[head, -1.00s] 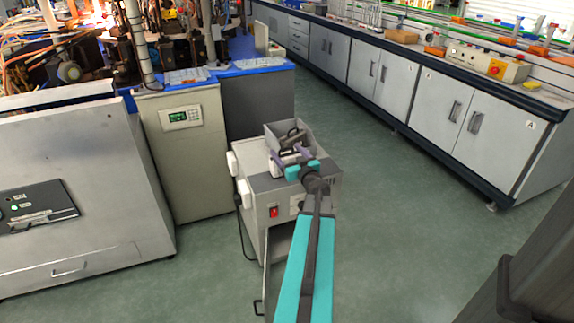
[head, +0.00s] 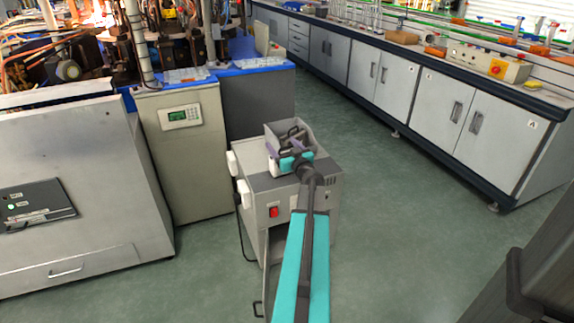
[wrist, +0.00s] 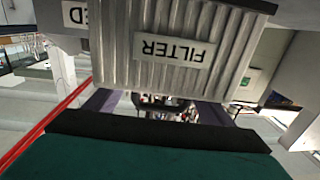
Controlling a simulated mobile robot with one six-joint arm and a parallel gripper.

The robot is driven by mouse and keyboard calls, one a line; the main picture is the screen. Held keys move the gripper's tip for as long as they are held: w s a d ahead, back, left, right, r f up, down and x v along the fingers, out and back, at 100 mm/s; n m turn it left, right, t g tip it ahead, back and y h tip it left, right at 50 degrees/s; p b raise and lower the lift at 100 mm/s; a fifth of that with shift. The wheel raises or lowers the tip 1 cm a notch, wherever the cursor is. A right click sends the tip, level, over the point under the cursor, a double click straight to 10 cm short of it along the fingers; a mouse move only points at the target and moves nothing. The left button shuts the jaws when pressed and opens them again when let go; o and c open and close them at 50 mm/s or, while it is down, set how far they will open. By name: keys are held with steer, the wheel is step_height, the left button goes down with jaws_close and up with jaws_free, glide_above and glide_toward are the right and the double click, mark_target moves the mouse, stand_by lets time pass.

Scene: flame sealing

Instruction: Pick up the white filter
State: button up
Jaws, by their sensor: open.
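The white filter (wrist: 227,52) fills the upper middle of the wrist view. It is a pale ribbed block with an upside-down "FILTER" label. My gripper (wrist: 158,106) is open, with its two purple fingers spread just below the filter's lower edge in that view. I cannot tell whether the fingertips touch it or reach along its sides. In the head view, my gripper (head: 284,147) is over the top of a small grey cabinet (head: 250,192), at the front of a grey bin (head: 304,129). The filter is not clearly visible there, as my gripper covers that spot.
The bin holds dark items. A beige control cabinet (head: 183,165) and a large metal machine (head: 70,180) stand left of the small cabinet. A long workbench (head: 400,90) runs along the right. Green floor is open between them.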

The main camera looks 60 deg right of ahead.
steer(key=shift+c, duration=0.2)
stand_by(0.3)
steer(key=c, duration=1.5)
steer(key=shift+r, duration=0.1)
steer(key=s+r+p, duration=0.1)
steer(key=s+p, duration=0.1)
steer(key=s, duration=0.3)
steer(key=s+r+p, duration=0.2)
steer(key=s, duration=0.3)
steer(key=s+a+r+p, duration=0.1)
steer(key=s+p, duration=0.1)
steer(key=s, duration=0.4)
steer(key=shift+r, duration=0.4)
